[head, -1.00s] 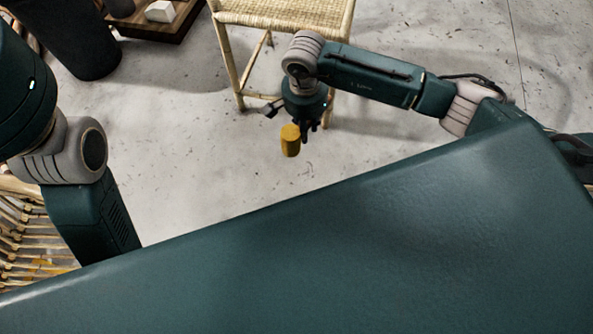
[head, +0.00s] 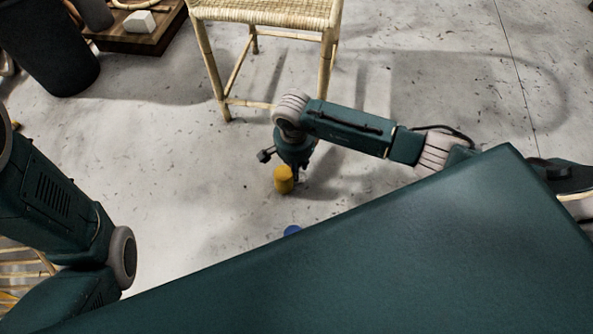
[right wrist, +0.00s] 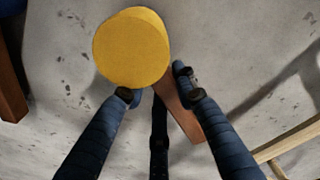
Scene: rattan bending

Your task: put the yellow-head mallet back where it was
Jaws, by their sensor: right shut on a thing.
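The yellow-head mallet is in my right gripper (head: 299,179). In the head view, its yellow head (head: 284,179) shows below the gripper, above the floor. In the right wrist view, the round yellow head (right wrist: 132,48) is large at the top, just beyond the fingertips. Its brown wooden handle (right wrist: 186,115) slants down to the right behind the fingers, and the right gripper (right wrist: 156,90) is shut on it. The grip point itself is partly hidden. My left arm is at the left edge of the head view; its gripper is out of sight.
A blue object (head: 292,230) is partly hidden behind my dark green body. A woven-seat stool (head: 265,12) stands at the back. A black bin (head: 48,48) and a wooden platform with a white block (head: 139,21) are at upper left. The grey floor between is clear.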

